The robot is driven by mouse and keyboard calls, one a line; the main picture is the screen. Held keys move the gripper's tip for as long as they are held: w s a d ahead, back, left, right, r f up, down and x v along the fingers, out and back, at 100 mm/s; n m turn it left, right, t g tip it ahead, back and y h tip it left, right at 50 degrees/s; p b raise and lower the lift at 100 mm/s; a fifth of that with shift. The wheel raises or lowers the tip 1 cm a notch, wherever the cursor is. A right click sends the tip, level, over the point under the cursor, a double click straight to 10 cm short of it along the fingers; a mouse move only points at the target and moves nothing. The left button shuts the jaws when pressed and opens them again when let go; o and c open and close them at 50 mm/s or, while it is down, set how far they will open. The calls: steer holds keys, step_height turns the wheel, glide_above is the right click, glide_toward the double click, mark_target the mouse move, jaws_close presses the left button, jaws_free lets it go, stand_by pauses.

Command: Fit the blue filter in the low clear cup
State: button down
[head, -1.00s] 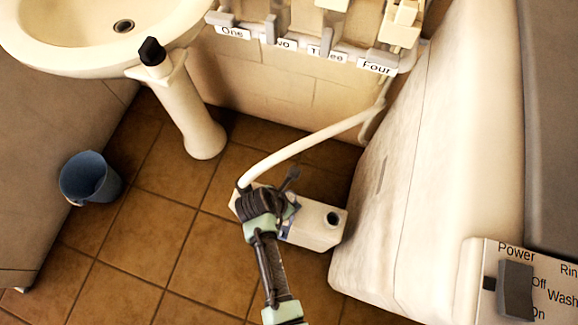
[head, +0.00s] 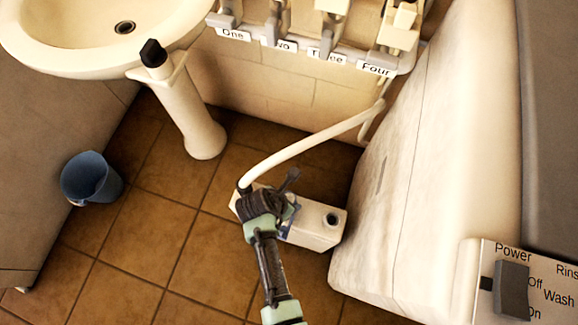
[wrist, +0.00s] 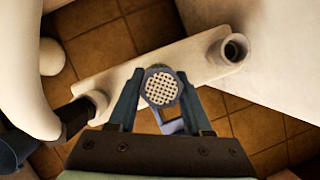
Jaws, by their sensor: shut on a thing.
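The blue filter (wrist: 161,88) has a round, pale perforated face and a blue loop below it. My gripper (wrist: 160,95) is shut on it, with one finger on each side. The filter is over the long white box in the wrist view; whether it touches the box is unclear. In the head view my gripper (head: 280,207) is low over the box and mostly hides the filter. A short round cup-like port (wrist: 234,48) with a dark opening stands at the box's right end, apart from the filter. I cannot tell whether it is the low clear cup.
The white box (head: 316,234) lies on the tiled floor, close to a large white cabinet (head: 400,210). A pale hose (head: 310,143) runs to the box's left end. A washbasin pedestal (head: 195,120) and blue bucket (head: 88,180) stand left. Floor between is clear.

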steer(key=shift+f+b, duration=0.55)
steer(key=shift+f, duration=0.25)
steer(key=shift+r, duration=0.25)
steer(key=shift+r+p, duration=0.3)
steer(key=shift+p, duration=0.35)
steer(key=shift+r+p, duration=0.3)
steer(key=shift+p, duration=0.25)
steer(key=shift+f+b, duration=0.7)
steer(key=shift+f, duration=0.2)
stand_by(0.6)
steer(key=c, duration=0.6)
jaws_free()
